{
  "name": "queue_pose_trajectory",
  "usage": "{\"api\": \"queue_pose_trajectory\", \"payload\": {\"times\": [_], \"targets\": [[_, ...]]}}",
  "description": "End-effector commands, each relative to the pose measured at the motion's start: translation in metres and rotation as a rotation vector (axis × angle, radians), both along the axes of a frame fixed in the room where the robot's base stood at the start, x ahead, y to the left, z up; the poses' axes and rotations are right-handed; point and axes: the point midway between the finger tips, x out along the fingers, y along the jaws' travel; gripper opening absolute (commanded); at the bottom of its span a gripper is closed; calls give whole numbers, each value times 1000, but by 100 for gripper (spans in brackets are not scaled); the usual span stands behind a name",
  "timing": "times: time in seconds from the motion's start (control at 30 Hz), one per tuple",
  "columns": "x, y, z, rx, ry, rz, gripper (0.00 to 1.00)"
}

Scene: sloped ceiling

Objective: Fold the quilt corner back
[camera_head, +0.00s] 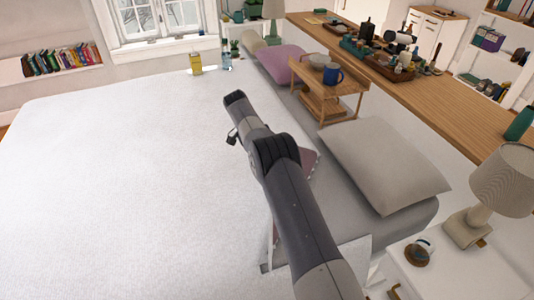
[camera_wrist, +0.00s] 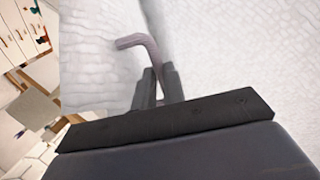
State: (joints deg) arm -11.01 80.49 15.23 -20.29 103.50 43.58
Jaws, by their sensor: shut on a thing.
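The white quilt (camera_head: 120,170) covers most of the bed in the head view. A mauve patch (camera_head: 309,160) shows beside my arm, at the quilt's pillow-side edge. In the wrist view, the quilt's white textured cloth (camera_wrist: 240,50) fills the right and a paler white sheet of cloth hangs at the left. My gripper (camera_wrist: 160,78) is shut on a bent mauve strip (camera_wrist: 140,42), which looks like the quilt corner's edge or underside. In the head view my arm hides most of the corner, and I cannot make out the fingertips there.
A grey pillow (camera_head: 385,165) lies right of my arm. A wooden bed tray (camera_head: 315,98) with a blue mug (camera_head: 333,74) stands behind it, near a pink pillow (camera_head: 282,62). A lamp (camera_head: 500,190) stands at the right. The quilt's left side is clear.

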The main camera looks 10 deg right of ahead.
Motion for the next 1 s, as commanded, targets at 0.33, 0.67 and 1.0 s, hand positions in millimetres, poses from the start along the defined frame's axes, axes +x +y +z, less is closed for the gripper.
{"api": "queue_pose_trajectory", "payload": {"times": [0.33,0.67,1.0], "targets": [[-2,0,-20,6,20,-6,0],[-3,-1,-20,5,21,-6,24],[-3,-1,-19,5,23,-6,32]]}}
